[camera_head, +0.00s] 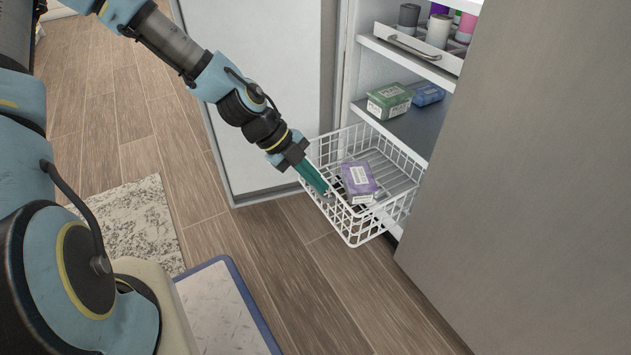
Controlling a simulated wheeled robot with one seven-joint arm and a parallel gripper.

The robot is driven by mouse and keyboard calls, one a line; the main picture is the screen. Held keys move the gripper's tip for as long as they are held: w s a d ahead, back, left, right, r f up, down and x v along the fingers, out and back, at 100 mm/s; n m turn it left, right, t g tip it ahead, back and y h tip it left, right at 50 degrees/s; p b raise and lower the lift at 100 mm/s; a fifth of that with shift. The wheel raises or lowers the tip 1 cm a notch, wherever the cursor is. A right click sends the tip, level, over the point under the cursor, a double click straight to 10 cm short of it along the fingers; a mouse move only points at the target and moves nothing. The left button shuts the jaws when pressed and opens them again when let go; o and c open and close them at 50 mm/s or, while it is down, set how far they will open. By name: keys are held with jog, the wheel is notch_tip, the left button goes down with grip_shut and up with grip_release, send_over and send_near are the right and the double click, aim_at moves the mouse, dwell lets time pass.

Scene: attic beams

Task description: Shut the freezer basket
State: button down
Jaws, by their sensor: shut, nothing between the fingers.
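The white wire basket (360,233) is pulled out of the lower part of the open freezer compartment (351,95). A purple-and-white box (358,181) lies inside it. My gripper (326,193), with green fingers, is shut with nothing held. The basket's rear part is inside the compartment, partly hidden by the grey panel at right.
The white freezer door (262,95) stands open at left. A shelf (415,125) above the basket holds a green box (389,100) and a blue box (428,94). A higher drawer (410,55) holds several cylinders. A grey panel (540,150) is at right.

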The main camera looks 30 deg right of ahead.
jog(key=s+d+p, duration=0.1)
jog(key=d+p, duration=0.1)
jog(key=d, duration=1.5)
jog(key=shift+d, duration=0.4)
